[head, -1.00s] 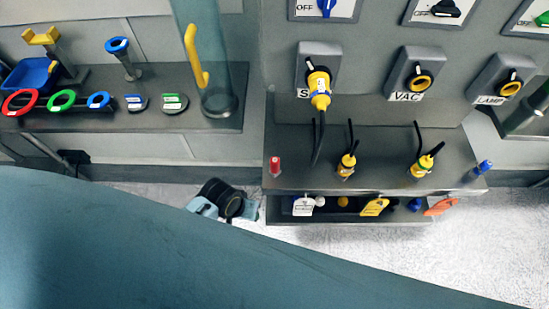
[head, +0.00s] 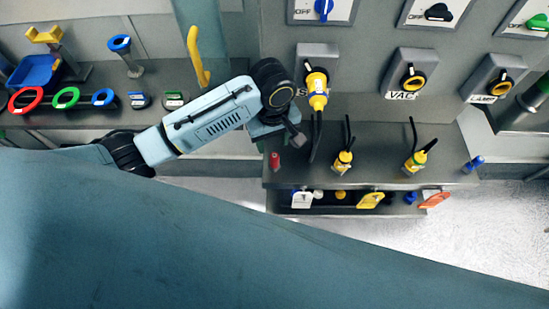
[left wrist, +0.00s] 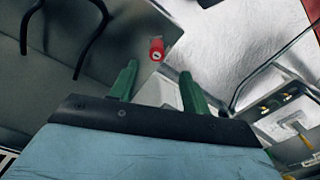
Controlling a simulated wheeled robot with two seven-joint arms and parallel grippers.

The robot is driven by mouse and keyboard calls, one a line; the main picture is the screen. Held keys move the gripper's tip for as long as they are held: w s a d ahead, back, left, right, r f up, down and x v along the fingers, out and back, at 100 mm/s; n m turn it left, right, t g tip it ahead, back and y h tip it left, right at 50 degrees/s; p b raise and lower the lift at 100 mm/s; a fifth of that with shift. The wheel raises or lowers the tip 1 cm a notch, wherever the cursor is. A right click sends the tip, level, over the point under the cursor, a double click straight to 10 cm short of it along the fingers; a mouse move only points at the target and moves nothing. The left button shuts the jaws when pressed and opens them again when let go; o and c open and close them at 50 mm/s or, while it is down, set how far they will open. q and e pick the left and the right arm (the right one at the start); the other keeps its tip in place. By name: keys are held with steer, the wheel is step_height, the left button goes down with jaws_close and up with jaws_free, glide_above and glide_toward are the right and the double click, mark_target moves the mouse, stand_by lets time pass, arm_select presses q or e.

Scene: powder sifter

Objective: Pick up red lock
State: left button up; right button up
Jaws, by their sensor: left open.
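The red lock (head: 275,161) is a small red cylinder standing at the left end of the grey shelf below the sockets. It also shows in the left wrist view (left wrist: 156,49), just beyond the fingertips and roughly between their lines. My left gripper (left wrist: 158,70) is open with two green fingers apart and nothing between them. In the head view my left gripper (head: 293,138) is above and slightly right of the lock, and its fingers are hard to make out. My right gripper is not in view.
Yellow plugs (head: 343,162) with black cables stand on the shelf, and a blue lock (head: 473,164) is at its right end. Tags (head: 370,200) lie in the lower tray. A left bench (head: 60,118) holds coloured rings and small blocks.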

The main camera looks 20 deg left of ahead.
mark_target(274, 155)
arm_select(q)
steer(key=f, duration=0.6)
steer(key=f+b, duration=0.1)
steer(key=f, duration=0.3)
steer(key=shift+w+d, duration=0.1)
steer(key=shift+w, duration=0.15)
steer(key=shift+r, duration=0.1)
jaws_close()
